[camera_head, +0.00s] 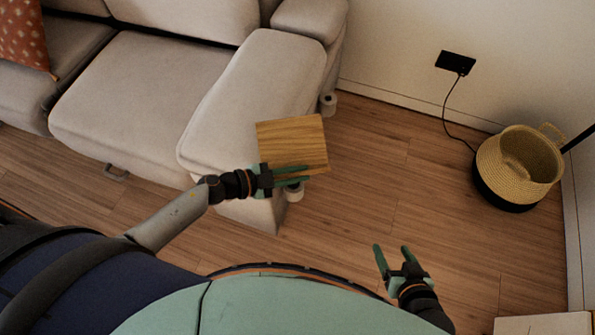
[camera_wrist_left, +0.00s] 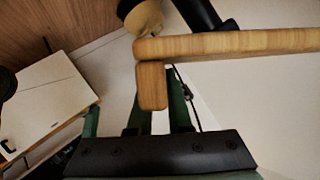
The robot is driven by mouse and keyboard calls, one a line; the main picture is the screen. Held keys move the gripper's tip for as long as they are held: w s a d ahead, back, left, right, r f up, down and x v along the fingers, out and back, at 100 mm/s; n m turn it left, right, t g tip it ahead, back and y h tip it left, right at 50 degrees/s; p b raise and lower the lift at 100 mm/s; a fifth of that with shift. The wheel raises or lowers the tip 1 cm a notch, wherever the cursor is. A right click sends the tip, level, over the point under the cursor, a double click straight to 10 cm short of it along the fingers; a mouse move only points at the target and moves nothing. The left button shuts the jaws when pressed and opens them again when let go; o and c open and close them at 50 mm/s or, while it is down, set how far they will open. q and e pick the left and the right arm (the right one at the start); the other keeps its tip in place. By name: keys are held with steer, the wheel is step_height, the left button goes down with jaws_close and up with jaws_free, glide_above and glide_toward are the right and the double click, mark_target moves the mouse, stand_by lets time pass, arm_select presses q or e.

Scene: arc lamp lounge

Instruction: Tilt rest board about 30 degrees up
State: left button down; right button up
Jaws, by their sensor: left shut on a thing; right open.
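The rest board (camera_head: 290,138), a flat wood-grain rectangle, is at the front end of the grey sofa's right part in the head view. My left gripper (camera_head: 305,176) is shut at its near edge. In the left wrist view the board (camera_wrist_left: 235,43) shows edge-on as a long bar, with a short wooden piece (camera_wrist_left: 152,85) below its left end, between the green fingers. The finger contact is partly hidden. I cannot tell the board's tilt or whether it touches the sofa. My right gripper (camera_head: 391,250) is open and empty above the floor.
The grey sofa (camera_head: 130,95) fills the upper left. A woven basket (camera_head: 515,165) stands by the wall at right, below a black wall plate (camera_head: 455,63) with a cord. A white box-like piece (camera_head: 545,324) is at lower right. The wooden floor (camera_head: 400,180) between is clear.

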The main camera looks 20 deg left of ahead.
arm_select(q)
steer(key=c, duration=0.8)
jaws_free()
steer(key=shift+c, duration=0.2)
arm_select(e)
steer(key=shift+w+d+r, duration=0.1)
steer(key=shift+w, duration=0.05)
arm_select(q)
steer(key=p+v, duration=0.1)
steer(key=v, duration=1.1)
steer(key=shift+a, duration=0.25)
arm_select(e)
steer(key=shift+s+d+r, duration=0.2)
steer(key=shift+d+r, duration=0.1)
steer(key=shift+d, duration=0.1)
arm_select(q)
steer(key=shift+r, duration=0.1)
